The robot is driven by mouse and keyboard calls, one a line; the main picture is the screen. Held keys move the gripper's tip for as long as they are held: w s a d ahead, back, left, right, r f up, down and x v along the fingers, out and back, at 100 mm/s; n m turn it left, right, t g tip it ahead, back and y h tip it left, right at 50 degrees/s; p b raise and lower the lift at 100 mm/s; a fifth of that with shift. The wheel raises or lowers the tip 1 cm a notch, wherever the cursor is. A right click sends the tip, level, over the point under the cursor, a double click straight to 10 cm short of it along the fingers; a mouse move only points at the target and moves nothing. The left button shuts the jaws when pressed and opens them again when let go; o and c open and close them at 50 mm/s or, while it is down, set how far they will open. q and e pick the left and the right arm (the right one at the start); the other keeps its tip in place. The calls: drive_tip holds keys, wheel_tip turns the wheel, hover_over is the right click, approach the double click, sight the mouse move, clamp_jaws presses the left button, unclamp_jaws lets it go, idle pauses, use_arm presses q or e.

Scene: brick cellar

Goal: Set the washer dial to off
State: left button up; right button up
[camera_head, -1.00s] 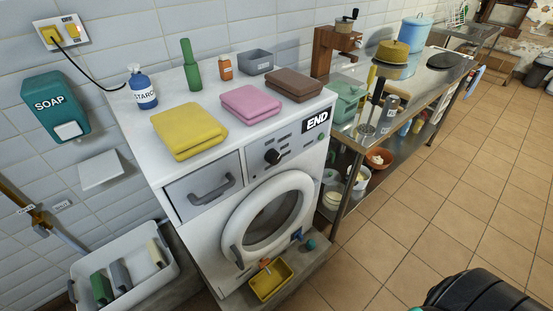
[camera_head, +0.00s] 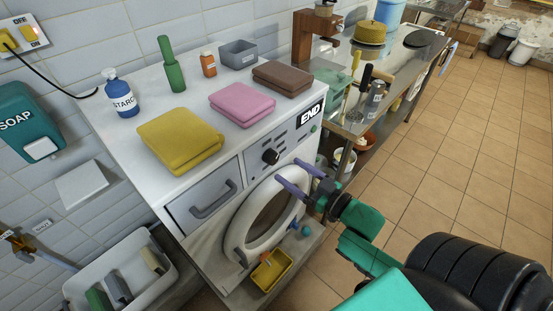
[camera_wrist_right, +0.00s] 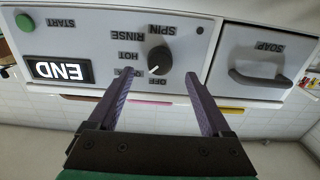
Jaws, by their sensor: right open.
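The white washer (camera_head: 190,235) stands against the tiled wall. Its black round dial (camera_head: 270,156) is on the front panel, left of the END display (camera_head: 310,115). My right gripper (camera_head: 288,173) is open and empty, in front of the washer, just below and right of the dial. In the upside-down right wrist view the dial (camera_wrist_right: 160,57) lies beyond and between the two spread fingers (camera_wrist_right: 160,74), apart from them. Its white mark points down and slightly left, near the OFF label (camera_wrist_right: 156,82); a label beside OFF is partly hidden by a finger. My left gripper is out of view.
Folded yellow (camera_head: 180,140), pink (camera_head: 242,104) and brown (camera_head: 283,77) towels lie on the washer top. The soap drawer (camera_head: 205,198) is shut. A yellow tray (camera_head: 271,271) sits below the door.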

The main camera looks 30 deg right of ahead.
sight(275, 160)
drive_tip(key=x, duration=0.6)
drive_tip(key=shift+a+p, duration=0.1)
drive_tip(key=shift+p, duration=0.2)
clamp_jaws()
drive_tip(key=shift+n, duration=0.3)
drive_tip(key=n, duration=0.4)
drive_tip(key=shift+p, duration=0.3)
drive_tip(key=shift+n, duration=2.2)
